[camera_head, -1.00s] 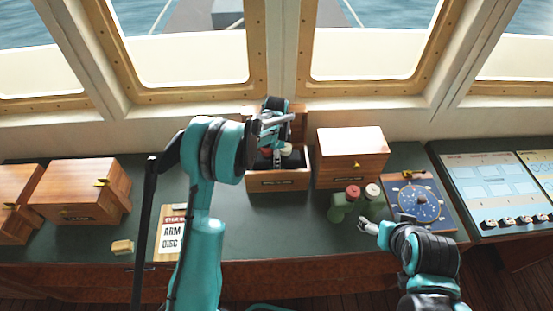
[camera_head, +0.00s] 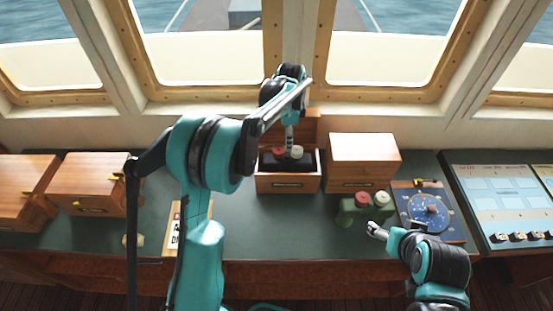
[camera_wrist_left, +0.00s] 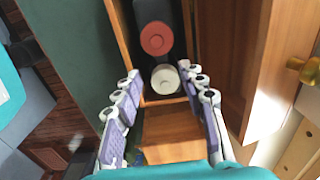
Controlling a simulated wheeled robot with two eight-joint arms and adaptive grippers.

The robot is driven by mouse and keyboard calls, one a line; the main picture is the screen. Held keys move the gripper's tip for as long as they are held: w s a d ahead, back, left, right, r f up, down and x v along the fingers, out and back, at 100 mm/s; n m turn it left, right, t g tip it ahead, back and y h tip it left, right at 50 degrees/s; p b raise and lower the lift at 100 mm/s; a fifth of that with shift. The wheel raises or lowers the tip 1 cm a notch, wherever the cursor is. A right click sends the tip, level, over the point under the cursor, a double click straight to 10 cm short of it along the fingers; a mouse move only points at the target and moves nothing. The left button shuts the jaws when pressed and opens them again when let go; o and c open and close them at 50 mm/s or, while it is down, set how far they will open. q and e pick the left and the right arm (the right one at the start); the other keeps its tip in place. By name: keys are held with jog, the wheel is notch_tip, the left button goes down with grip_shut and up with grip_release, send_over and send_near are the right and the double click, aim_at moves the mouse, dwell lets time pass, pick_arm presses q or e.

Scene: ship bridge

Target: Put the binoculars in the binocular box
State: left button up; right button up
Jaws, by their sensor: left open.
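The open wooden binocular box (camera_head: 288,183) stands at the middle of the desk, its lid raised at the back. A dark pair of binoculars with one red and one white cap (camera_head: 278,150) is inside it. In the left wrist view, the dark binoculars (camera_wrist_left: 157,60) lie between the wooden walls of the box (camera_wrist_left: 118,30). My left gripper (camera_head: 289,142) is over the box; its open fingers (camera_wrist_left: 163,78) are either side of the white cap. Whether they touch it is unclear. Green binoculars with red and white caps (camera_head: 352,209) stand on the desk. My right gripper (camera_head: 376,231) is just in front of them.
A closed wooden box (camera_head: 363,155) stands right of the open one. More closed boxes (camera_head: 88,180) are at the left. A blue dial panel (camera_head: 428,212) and a control console (camera_head: 500,195) are at the right. The desk's front middle (camera_head: 270,235) is clear.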

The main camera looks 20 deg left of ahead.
pick_arm(q)
jog(key=s+a+r+n+t, duration=0.1)
jog(key=s+r+n+t, duration=0.1)
jog(key=s+r+n, duration=0.35)
jog(key=s+a+r+n+t, duration=0.1)
jog(key=s+n+t, duration=0.4)
jog(key=s, duration=1.8)
jog(key=n, duration=0.4)
jog(key=shift+s+a+r, duration=0.25)
